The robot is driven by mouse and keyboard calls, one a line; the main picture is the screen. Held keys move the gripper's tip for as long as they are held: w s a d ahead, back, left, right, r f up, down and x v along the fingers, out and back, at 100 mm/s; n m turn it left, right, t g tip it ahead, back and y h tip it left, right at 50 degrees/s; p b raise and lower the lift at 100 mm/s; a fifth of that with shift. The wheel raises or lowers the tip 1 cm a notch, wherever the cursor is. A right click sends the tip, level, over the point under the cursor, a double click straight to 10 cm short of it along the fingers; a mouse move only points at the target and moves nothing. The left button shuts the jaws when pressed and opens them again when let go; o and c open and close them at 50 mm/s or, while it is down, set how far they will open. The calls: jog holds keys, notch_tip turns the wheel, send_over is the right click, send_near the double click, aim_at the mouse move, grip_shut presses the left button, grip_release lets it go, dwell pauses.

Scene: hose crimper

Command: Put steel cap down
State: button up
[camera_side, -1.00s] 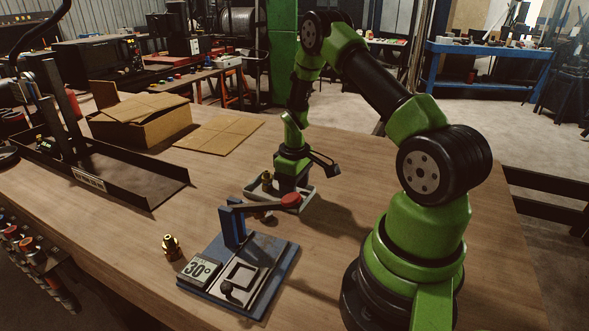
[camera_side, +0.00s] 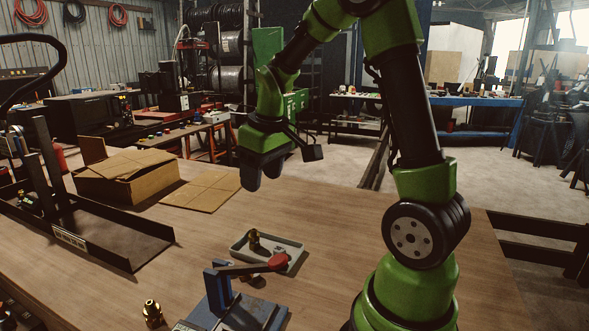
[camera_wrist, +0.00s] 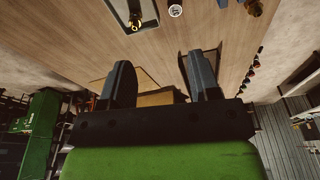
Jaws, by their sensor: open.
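A small round pale metal piece, which looks like the steel cap (camera_wrist: 175,10), sits on the wooden table at the top of the wrist view, between the tray and the blue press. In the side view I cannot make it out clearly; the press lever partly covers that area. My gripper (camera_side: 262,178) is raised well above the table, behind and above the grey tray (camera_side: 296,261). It is open; in the wrist view the two fingers (camera_wrist: 160,72) stand apart with nothing between them. A brass fitting (camera_side: 254,241) stands in the tray.
The blue press (camera_side: 217,290) with its red-ended lever (camera_side: 277,262) stands in front of the tray. Another brass fitting (camera_side: 152,314) stands left of it. An open cardboard box (camera_side: 125,184) and a black channel-shaped stand (camera_side: 125,244) are at left. The table's right side is clear.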

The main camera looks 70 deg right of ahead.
jog(key=s+a+r+m+t+y, duration=0.1)
jog(key=s+a+r+t, duration=0.1)
jog(key=s+a+r, duration=0.2)
jog(key=s+a+r+m+t+y, duration=0.1)
jog(key=s+a+r+t, duration=0.2)
jog(key=s+a, duration=0.5)
jog(key=shift+s+a+r, duration=0.4)
jog(key=shift+a+r, duration=0.4)
jog(key=shift+a, duration=0.4)
